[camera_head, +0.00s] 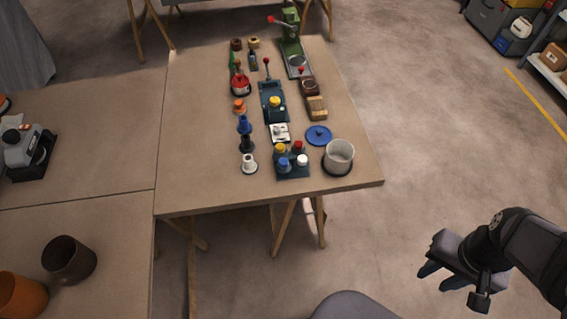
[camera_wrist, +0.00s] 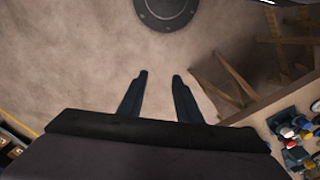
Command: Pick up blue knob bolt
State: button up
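A blue knob bolt (camera_head: 244,124) stands on the table in a column of similar knobs, between an orange knob (camera_head: 239,106) and a black knob (camera_head: 247,143). Another blue knob (camera_head: 284,165) sits in a small dark tray (camera_head: 292,175) with yellow, red and white knobs. My gripper (camera_head: 440,277) is off the table's right side, over the floor, well away from the knobs. In the wrist view its two fingers (camera_wrist: 160,76) are apart with nothing between them. The coloured knobs show small at that view's right edge, too small to tell apart surely.
The wooden table (camera_head: 195,130) holds a grey cup (camera_head: 338,157), a blue lid (camera_head: 319,135), a red pot (camera_head: 241,85) and a green press (camera_head: 292,45). Its left part is bare. A second table (camera_head: 110,230) adjoins at left. Floor is clear between gripper and table.

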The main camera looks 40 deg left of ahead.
jog(key=s+a+f+n+g+h+p, duration=0.1)
jog(key=s+a+f+n, duration=0.15)
jog(key=a, duration=0.35)
jog(key=s+a+f+n+g+p, duration=0.1)
jog(key=s+a+n, duration=0.1)
jog(key=a+n, duration=0.25)
jog(key=n+t+y+p, duration=0.1)
jog(key=n+t+y, duration=0.1)
jog(key=t+y, duration=0.15)
send_near(284, 161)
jog(key=s+f, duration=0.1)
jog(key=shift+s+a+f+m+t+h, duration=0.1)
jog(key=shift+a+m+t+h, duration=0.15)
jog(key=shift+m, duration=0.3)
jog(key=shift+a+m+t+h, duration=0.1)
jog(key=shift+m+t, duration=0.2)
jog(key=shift+m, duration=0.25)
jog(key=shift+w+p+x, duration=0.1)
jog(key=shift+p+x, duration=0.9)
jog(key=shift+x, duration=0.8)
jog(key=shift+w+p+x, duration=0.15)
jog(key=shift+p+x, duration=0.85)
jog(key=shift+x, duration=0.8)
jog(key=shift+a, duration=0.1)
